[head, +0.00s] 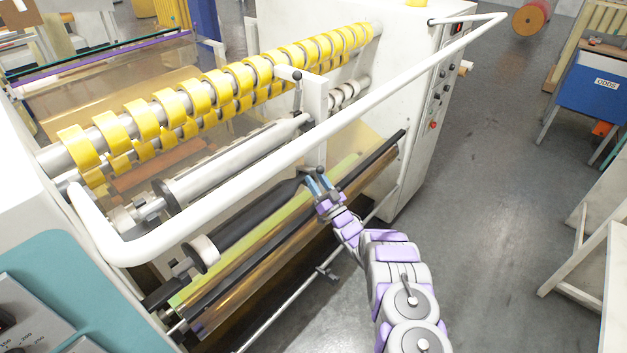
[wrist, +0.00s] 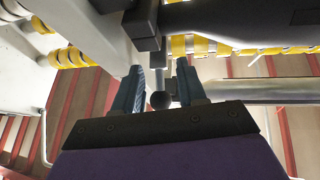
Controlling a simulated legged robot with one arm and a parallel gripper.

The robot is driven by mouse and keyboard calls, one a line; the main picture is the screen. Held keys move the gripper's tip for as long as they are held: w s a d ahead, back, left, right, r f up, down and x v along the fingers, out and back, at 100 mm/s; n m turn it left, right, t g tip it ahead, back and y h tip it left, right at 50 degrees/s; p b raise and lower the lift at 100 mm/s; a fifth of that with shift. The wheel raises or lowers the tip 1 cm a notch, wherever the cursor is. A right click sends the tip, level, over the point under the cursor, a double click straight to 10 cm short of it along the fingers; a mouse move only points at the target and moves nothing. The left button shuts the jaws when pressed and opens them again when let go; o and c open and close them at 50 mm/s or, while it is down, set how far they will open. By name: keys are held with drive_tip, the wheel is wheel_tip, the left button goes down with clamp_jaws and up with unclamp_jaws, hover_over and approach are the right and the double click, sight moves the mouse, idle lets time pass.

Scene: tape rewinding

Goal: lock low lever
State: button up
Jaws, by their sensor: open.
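My gripper (head: 318,184) reaches in from the lower right in the head view, its blue fingers at the low lever (head: 311,171) on the lower part of the white upright. In the wrist view my gripper (wrist: 158,84) has its two fingers apart. A dark round knob (wrist: 160,101) shows between them, below a black bracket (wrist: 143,25); this appears to be the low lever's end. The fingers do not visibly close on the knob. Much of the lever is hidden by the fingers in the head view.
A long white rail (head: 290,150) crosses above my gripper. The white upright (head: 315,98) carries an upper lever (head: 297,90). A black roller (head: 250,215) lies left of my gripper, and a row of yellow tape rolls (head: 200,97) runs behind. Grey floor (head: 480,170) is open at right.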

drive_tip(key=p+v, duration=0.1)
drive_tip(key=v, duration=1.5)
drive_tip(key=shift+s+f+p, duration=0.2)
drive_tip(key=shift+f+p, duration=0.1)
drive_tip(key=shift+p, duration=0.1)
drive_tip(key=shift+o, duration=0.2)
